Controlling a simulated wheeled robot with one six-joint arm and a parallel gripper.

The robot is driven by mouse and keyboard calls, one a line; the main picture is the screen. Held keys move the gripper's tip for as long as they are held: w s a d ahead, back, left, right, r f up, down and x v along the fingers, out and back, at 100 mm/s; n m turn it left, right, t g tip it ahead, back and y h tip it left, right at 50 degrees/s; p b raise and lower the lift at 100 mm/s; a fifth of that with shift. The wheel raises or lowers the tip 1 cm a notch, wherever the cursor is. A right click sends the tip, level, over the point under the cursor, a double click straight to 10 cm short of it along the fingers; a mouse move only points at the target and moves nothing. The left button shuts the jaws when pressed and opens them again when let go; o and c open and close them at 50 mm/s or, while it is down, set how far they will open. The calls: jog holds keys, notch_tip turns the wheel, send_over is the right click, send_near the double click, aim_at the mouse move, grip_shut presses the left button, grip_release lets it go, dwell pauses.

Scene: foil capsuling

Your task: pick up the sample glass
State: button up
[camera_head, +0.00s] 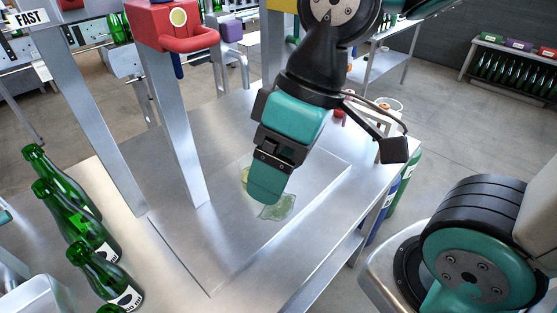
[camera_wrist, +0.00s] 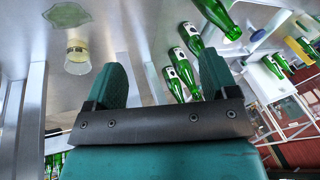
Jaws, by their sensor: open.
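The sample glass (camera_wrist: 77,57) is a small clear glass with pale yellow liquid. In the wrist view it stands on the metal table, outside the jaws and to the left of the left finger. In the head view only a yellowish sliver of the glass (camera_head: 245,174) shows, mostly hidden behind my gripper. My gripper (camera_head: 265,188) points down over the table. In the wrist view its two teal fingers (camera_wrist: 163,78) are apart with nothing between them.
A greenish flat patch (camera_head: 278,208) lies on the table (camera_head: 225,260) near the glass. A metal post (camera_head: 180,140) under a red machine head (camera_head: 165,25) stands left of my gripper. Several green bottles (camera_head: 70,222) stand at the left. The table's front middle is clear.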

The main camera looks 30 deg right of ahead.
jog(key=shift+o, duration=1.4)
jog(key=w+d+f+n+b, duration=0.3)
jog(key=w+f+b, duration=0.4)
jog(key=w+f, duration=0.3)
jog(key=w+n, duration=0.1)
jog(key=w, duration=0.3)
jog(key=shift+w+b, duration=0.3)
jog(key=shift+w, duration=0.05)
jog(key=n+b, duration=0.3)
jog(key=n, duration=0.2)
send_near(243, 185)
jog(key=shift+d+p+x, duration=0.1)
jog(key=shift+p+x, duration=0.15)
jog(key=shift+x, duration=1)
jog(key=shift+d+p+x, duration=0.15)
jog(key=shift+p+x, duration=0.1)
jog(key=shift+x, duration=1)
